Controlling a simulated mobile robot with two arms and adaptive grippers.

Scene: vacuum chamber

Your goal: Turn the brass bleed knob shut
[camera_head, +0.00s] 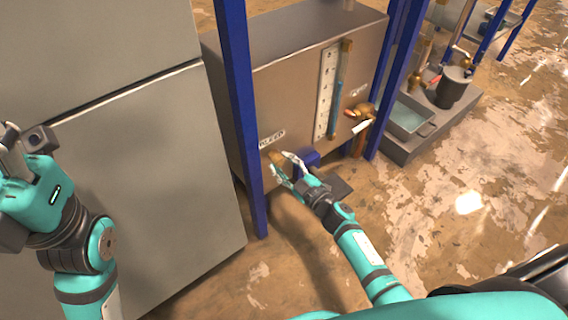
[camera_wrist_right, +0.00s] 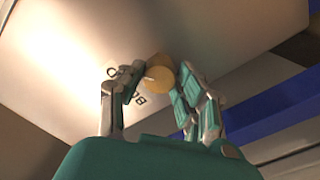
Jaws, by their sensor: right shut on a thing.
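The brass bleed knob (camera_head: 273,156) sticks out of the front of the grey metal tank, low on its left side beside a small label. My left gripper (camera_head: 26,138) is at the far left edge, well away from the knob. Its fingers are partly cut off, so its opening is unclear.
The grey tank (camera_head: 290,85) stands behind blue posts (camera_head: 240,95), one close left of the knob. A sight gauge (camera_head: 334,90) and a brass tap (camera_head: 361,111) are to the right. A large grey panel (camera_head: 150,180) fills the left.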

